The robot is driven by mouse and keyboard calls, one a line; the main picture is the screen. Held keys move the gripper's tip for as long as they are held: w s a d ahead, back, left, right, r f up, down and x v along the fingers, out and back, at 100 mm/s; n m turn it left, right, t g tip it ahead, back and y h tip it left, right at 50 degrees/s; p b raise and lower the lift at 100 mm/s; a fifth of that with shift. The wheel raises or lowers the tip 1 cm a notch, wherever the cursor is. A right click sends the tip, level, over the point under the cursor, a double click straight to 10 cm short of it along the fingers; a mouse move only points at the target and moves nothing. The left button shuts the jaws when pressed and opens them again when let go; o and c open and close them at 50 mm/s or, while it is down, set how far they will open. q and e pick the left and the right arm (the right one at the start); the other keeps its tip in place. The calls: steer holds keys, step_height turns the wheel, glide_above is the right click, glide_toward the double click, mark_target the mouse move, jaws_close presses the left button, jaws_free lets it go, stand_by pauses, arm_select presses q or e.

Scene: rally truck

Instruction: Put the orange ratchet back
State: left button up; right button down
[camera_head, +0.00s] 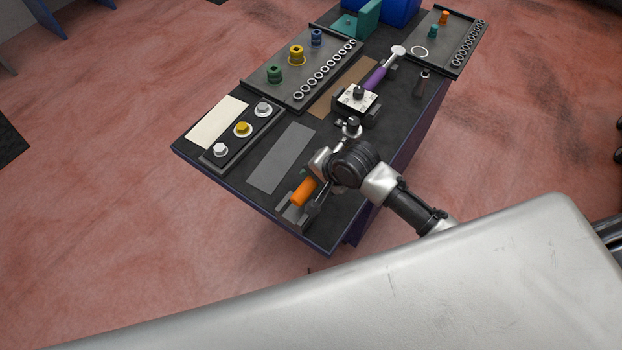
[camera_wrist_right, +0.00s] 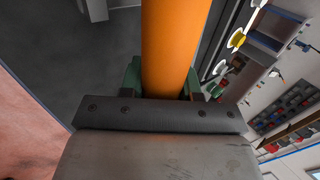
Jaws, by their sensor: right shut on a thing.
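The orange ratchet (camera_head: 304,191) shows its orange handle near the front end of the dark workbench in the head view. My right gripper (camera_head: 313,182) is shut on this handle. In the right wrist view the orange handle (camera_wrist_right: 176,45) runs up from between the green-edged fingers (camera_wrist_right: 163,82). A grey holder (camera_head: 292,214) stands at the bench's front end, right by the handle; I cannot tell whether the handle rests in it. The ratchet's head is hidden by my wrist. My left gripper is not in view.
A purple-handled ratchet (camera_head: 376,77) lies farther back near a white-topped block (camera_head: 357,98). A tray of sockets (camera_head: 262,75), another socket tray (camera_head: 457,60) and a rack of knobs (camera_head: 217,152) stand on the bench. A grey mat (camera_head: 281,158) is bare.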

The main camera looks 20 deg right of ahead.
steer(key=shift+w+a+f, duration=0.25)
steer(key=shift+a+f, duration=0.05)
steer(key=shift+a, duration=0.05)
steer(key=shift+f+p, duration=0.5)
steer(key=shift+f, duration=0.45)
steer(key=shift+f+p, duration=0.3)
steer(key=shift+p, duration=0.05)
steer(key=shift+f, duration=0.45)
steer(key=shift+f, duration=0.2)
steer(key=c, duration=0.8)
jaws_free()
steer(key=shift+s, duration=0.1)
steer(key=shift+f, duration=0.1)
